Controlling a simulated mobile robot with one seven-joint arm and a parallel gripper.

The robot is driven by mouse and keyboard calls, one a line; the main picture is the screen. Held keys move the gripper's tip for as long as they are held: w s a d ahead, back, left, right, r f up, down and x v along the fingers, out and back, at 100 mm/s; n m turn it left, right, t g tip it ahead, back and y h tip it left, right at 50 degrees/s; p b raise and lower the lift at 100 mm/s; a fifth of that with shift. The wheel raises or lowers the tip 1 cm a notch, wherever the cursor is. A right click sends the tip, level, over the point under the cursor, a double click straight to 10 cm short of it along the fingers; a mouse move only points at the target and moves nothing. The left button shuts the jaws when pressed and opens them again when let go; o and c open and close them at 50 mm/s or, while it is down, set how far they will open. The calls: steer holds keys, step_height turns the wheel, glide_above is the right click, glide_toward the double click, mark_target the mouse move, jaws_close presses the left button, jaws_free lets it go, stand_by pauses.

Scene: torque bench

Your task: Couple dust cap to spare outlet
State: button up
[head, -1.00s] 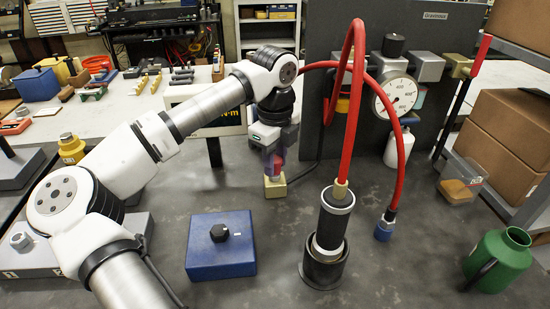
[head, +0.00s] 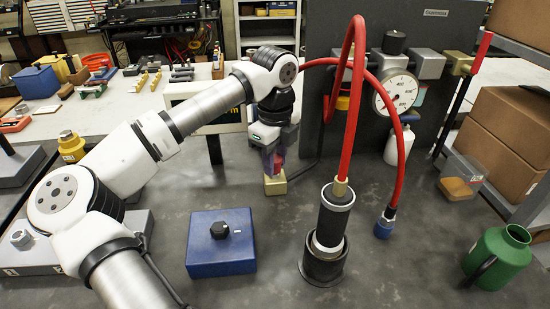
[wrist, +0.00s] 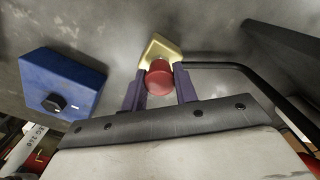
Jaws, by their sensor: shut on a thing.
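My gripper (wrist: 159,86) is shut on a red round cap (wrist: 159,80), with one purple finger on each side of it. In the head view my gripper (head: 273,160) points down beyond the blue box. The cap is mostly hidden by the fingers there. A pale yellow block (wrist: 154,46) is right at the far end of the cap; it also shows just under the fingers in the head view (head: 275,186). I cannot tell whether cap and block are joined. A row of grey fittings and a brass fitting (head: 460,62) is on the dark panel; I cannot tell which is the spare outlet.
A blue box with a black knob (head: 221,241) stands left of my gripper. A black cylinder (head: 333,220) with a red hose (head: 347,110) stands to the right. A green jug (head: 500,258) is at far right.

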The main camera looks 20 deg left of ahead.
stand_by(0.4)
steer(key=o, duration=1)
step_height(320, 180, up, 14)
steer(key=b, duration=0.1)
steer(key=shift+b, duration=0.3)
steer(key=shift+f, duration=0.1)
